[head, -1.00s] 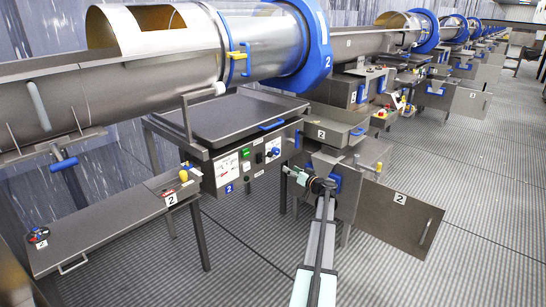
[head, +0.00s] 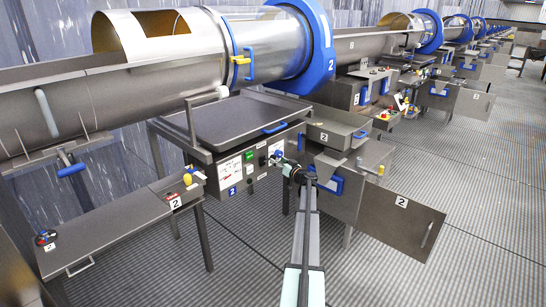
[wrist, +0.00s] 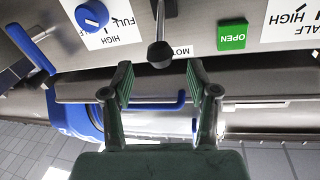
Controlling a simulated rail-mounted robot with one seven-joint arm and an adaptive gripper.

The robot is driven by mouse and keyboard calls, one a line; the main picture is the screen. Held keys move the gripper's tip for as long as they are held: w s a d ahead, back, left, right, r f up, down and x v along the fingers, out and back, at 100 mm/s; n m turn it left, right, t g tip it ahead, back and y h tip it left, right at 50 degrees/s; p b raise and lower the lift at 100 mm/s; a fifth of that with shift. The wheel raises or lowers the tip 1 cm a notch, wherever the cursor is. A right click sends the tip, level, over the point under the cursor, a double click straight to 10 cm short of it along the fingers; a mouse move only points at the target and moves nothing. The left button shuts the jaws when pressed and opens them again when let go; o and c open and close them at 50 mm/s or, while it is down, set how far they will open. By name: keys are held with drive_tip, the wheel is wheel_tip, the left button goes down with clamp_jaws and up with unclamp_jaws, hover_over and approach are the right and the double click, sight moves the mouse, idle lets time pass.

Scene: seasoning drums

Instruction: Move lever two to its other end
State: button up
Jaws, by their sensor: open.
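A metal lever with a black ball end (wrist: 160,54) sticks out from the control panel (wrist: 195,55) in the wrist view, where lettering is upside down. My gripper (wrist: 160,72) is open, with one finger on each side of the space just below the ball in the picture. The ball shows between and slightly beyond the fingertips; I cannot tell if anything touches. In the head view my gripper (head: 278,161) is at the right part of the station's panel (head: 228,172), which carries a blue 2 plate. The lever is too small or hidden there to make out.
A green OPEN button (wrist: 231,37) and a blue knob (wrist: 92,15) flank the lever. A blue handle (wrist: 150,104) lies behind the fingers. An open steel door (head: 400,218) stands right of my arm. A low bench (head: 110,235) is at left.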

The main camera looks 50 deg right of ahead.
sight(273, 157)
drive_tip(key=shift+p+x, duration=0.5)
drive_tip(key=shift+x, duration=2.05)
clamp_jaws()
